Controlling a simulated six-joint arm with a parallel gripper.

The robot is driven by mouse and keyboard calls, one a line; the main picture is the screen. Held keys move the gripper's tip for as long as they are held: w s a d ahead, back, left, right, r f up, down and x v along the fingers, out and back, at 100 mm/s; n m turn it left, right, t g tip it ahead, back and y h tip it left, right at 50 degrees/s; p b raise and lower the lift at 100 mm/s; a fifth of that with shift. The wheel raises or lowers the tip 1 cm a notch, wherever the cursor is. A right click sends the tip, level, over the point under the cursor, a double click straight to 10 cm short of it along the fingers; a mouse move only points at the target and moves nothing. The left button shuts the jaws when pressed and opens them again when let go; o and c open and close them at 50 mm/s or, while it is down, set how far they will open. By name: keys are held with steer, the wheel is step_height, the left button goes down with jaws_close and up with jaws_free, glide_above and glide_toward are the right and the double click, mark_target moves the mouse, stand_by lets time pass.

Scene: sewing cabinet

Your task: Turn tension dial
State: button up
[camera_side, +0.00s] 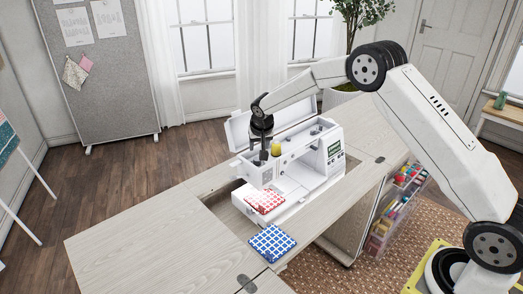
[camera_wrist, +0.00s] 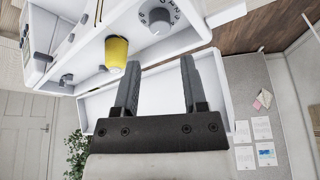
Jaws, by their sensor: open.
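The white sewing machine (camera_side: 312,168) stands in the cabinet opening with its lid raised. In the wrist view, a grey round dial (camera_wrist: 159,19) with markings around its rim sits on the machine's white top, near the upper edge of the picture. I take it to be the tension dial. My gripper (camera_wrist: 160,62) is open and empty, its two dark fingers apart and the dial beyond their tips. In the side view, my gripper (camera_side: 260,157) points down over the left end of the machine. The dial cannot be made out there.
A yellow thread spool (camera_wrist: 117,52) stands near the dial, left of the fingers in the wrist view. The raised lid (camera_side: 240,130) is behind the machine.

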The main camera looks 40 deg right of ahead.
mark_target(257, 159)
steer(key=shift+f, duration=0.2)
steer(key=shift+x, duration=3.7)
jaws_close()
